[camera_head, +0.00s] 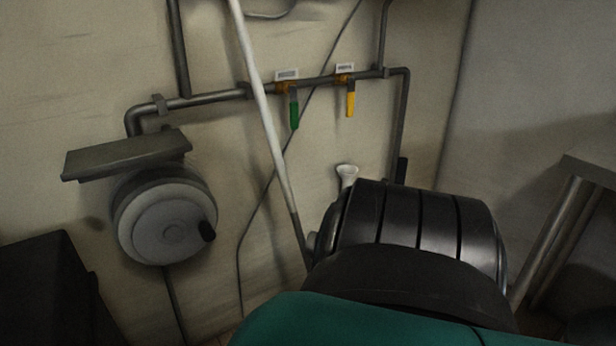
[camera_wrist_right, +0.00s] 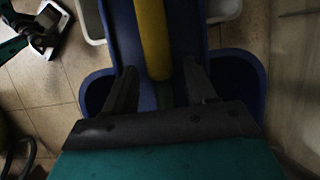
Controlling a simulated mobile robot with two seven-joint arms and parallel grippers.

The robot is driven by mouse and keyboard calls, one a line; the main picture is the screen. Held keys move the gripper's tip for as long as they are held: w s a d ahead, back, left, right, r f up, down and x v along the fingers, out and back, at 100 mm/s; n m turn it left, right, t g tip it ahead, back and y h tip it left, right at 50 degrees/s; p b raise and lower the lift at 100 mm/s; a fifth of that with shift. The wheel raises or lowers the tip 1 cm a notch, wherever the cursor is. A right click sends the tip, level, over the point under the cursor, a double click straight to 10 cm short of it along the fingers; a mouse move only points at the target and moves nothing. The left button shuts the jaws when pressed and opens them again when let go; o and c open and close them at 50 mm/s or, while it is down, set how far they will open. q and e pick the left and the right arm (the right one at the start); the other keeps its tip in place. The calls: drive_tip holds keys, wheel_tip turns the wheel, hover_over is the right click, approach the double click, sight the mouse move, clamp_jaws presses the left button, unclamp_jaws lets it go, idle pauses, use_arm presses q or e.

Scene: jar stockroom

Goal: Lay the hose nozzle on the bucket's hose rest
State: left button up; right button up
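In the right wrist view my right gripper (camera_wrist_right: 160,72) is open, its two dark fingers apart. A yellow tube-like piece (camera_wrist_right: 152,38) lies between and beyond the fingers, with a gap on at least the right side; I cannot tell whether it is the nozzle. Under it is a blue body (camera_wrist_right: 189,28) with rounded side lobes, which looks like the bucket; its hose rest cannot be made out. At the upper left, a black and teal gripper (camera_wrist_right: 44,42), apparently my left one, is over something pale; its fingers are unclear. The head view shows neither gripper.
In the head view a round grey reel (camera_head: 165,220) hangs under a shelf (camera_head: 128,155) on the wall. A pipe (camera_head: 220,95) carries a green valve handle (camera_head: 294,110) and a yellow one (camera_head: 351,103). A white pole (camera_head: 262,115) leans there. White containers (camera_wrist_right: 91,20) flank the blue body.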

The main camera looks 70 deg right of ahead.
use_arm(q)
drive_tip(key=a+r+p, duration=0.1)
drive_tip(key=p, duration=0.2)
drive_tip(key=s+a+r+p, duration=0.1)
drive_tip(key=r+p, duration=0.1)
drive_tip(key=p, duration=0.2)
drive_tip(key=shift+y, duration=0.4)
use_arm(e)
drive_tip(key=v, duration=1.2)
drive_tip(key=shift+w+a, duration=0.1)
drive_tip(key=shift+a, duration=0.05)
